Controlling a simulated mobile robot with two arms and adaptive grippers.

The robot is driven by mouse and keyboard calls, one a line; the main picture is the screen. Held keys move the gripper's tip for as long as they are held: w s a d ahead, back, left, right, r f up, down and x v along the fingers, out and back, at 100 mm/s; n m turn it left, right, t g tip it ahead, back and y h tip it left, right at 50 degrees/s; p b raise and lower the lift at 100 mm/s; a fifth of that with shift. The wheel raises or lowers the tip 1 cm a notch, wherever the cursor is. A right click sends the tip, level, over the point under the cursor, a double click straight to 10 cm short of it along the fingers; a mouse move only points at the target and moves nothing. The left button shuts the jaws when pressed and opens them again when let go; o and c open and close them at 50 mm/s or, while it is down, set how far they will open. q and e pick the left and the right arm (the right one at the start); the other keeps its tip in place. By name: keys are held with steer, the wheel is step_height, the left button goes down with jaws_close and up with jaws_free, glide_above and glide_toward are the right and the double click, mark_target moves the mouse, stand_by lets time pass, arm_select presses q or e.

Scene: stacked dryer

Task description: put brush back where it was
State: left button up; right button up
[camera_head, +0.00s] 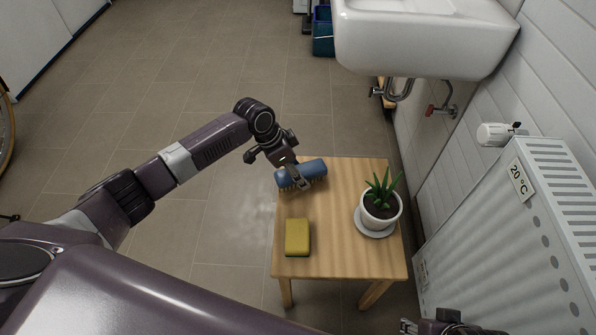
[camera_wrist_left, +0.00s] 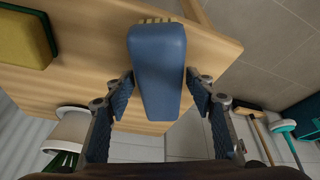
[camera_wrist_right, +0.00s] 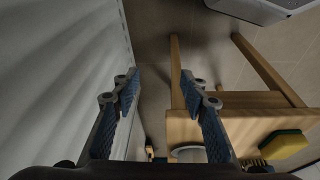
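The blue brush (camera_head: 313,168), with yellowish bristles, is at the far left corner of the small wooden table (camera_head: 335,262). My left gripper (camera_head: 300,181) is directly at the brush. In the left wrist view the brush (camera_wrist_left: 157,70) lies between the two spread fingers (camera_wrist_left: 160,85), one on each side; its bristles show at the top edge. The fingers are open; whether they touch the brush is unclear. My right gripper (camera_wrist_right: 160,85) is open and empty, low beside the radiator; part of it shows at the bottom right of the head view (camera_head: 415,326).
A yellow sponge (camera_head: 297,234) lies at the table's left side. A potted plant (camera_head: 381,204) on a white saucer (camera_head: 375,230) stands at its right. A radiator (camera_head: 505,240) is close to the right, a sink (camera_head: 425,40) behind. Floor at left is clear.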

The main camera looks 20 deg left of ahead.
arm_select(q)
steer(key=shift+a+r, duration=0.1)
steer(key=shift+r, duration=0.3)
steer(key=p+v, duration=0.3)
steer(key=v, duration=0.8)
steer(key=shift+r, duration=0.25)
arm_select(e)
step_height(320, 180, down, 11)
steer(key=shift+w+a+g, duration=0.15)
steer(key=shift+g, duration=0.15)
steer(key=shift+r, duration=0.1)
